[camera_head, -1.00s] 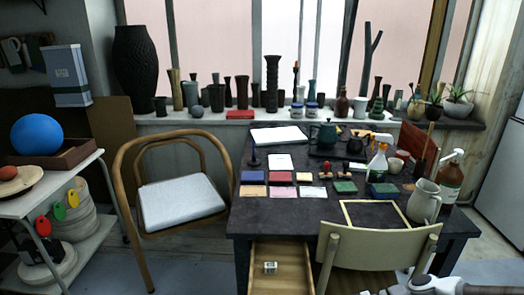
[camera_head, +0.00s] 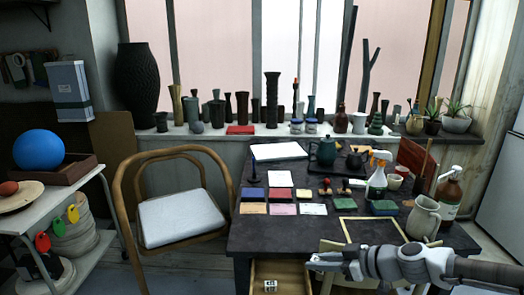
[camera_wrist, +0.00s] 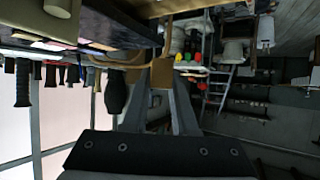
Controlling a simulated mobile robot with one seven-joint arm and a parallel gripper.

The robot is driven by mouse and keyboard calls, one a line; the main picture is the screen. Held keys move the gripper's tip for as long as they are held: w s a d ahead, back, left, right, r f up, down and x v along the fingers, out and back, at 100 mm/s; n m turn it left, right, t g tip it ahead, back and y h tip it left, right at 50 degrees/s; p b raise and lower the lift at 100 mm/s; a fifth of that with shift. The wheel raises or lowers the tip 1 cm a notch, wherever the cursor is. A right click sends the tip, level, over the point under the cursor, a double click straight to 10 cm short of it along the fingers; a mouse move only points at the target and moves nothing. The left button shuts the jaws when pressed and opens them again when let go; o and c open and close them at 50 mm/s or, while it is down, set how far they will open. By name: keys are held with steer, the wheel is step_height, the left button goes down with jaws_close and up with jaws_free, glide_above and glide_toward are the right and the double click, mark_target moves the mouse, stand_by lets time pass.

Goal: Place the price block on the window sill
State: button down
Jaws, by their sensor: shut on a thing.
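A small white block with dark marks (camera_head: 270,285) lies in the open drawer (camera_head: 292,271) of the dark table; it may be the price block, but its print is too small to read. The window sill (camera_head: 213,131) runs behind the table under the window. My gripper (camera_head: 309,262) is at the front edge of the table, right of the block and above the drawer's right side. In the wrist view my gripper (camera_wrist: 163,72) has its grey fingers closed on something.
Several vases and jars and a red block (camera_head: 240,129) stand on the sill. The table (camera_head: 285,230) holds colored pads, a teapot (camera_head: 326,152), a spray bottle (camera_head: 377,177) and a cream pitcher (camera_head: 423,218). A wooden armchair (camera_head: 180,217) stands at its left.

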mark_target(319, 260)
step_height(319, 260, up, 6)
steer(key=p, duration=0.9)
steer(key=shift+r, duration=0.25)
steer(key=r+p, duration=0.1)
steer(key=p, duration=0.3)
steer(key=shift+r, duration=0.35)
